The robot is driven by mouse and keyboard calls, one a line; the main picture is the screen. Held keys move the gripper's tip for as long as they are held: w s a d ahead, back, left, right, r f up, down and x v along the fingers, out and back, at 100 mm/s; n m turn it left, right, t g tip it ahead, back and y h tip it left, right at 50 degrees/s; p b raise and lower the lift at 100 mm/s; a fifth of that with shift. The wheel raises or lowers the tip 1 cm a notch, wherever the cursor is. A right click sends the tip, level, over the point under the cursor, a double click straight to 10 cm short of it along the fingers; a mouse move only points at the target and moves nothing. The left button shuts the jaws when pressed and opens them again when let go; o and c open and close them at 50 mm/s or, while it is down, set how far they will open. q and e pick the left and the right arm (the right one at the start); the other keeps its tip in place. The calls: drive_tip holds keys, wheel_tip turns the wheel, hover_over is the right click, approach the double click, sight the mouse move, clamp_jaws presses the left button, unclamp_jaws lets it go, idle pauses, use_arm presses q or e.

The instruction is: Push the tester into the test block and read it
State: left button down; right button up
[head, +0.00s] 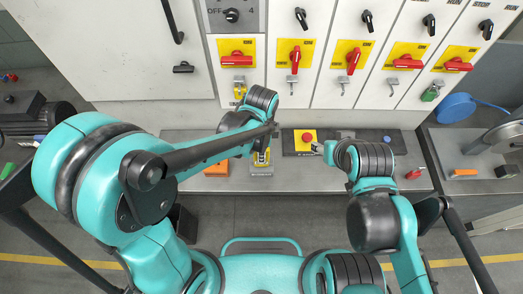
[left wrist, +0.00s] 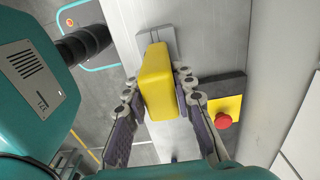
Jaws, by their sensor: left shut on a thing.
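The yellow tester (left wrist: 157,82) is between the fingers of my left gripper (left wrist: 156,82), which is shut on it. In the left wrist view its far end is by the grey test block (left wrist: 171,42); I cannot tell whether it is seated.
A red button on a yellow plate (head: 306,138) sits on a dark panel right of the block. An orange item (head: 217,169) lies left of it. A red item (head: 414,173) lies at the bench's right. The cabinet with red handles (head: 296,55) stands behind.

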use_arm(q)
drive_tip(key=shift+f, duration=0.2)
drive_tip(key=c, duration=1.2)
unclamp_jaws()
drive_tip(key=shift+r, duration=0.1)
wheel_tip(320, 180, up, 12)
drive_tip(key=shift+f, duration=0.1)
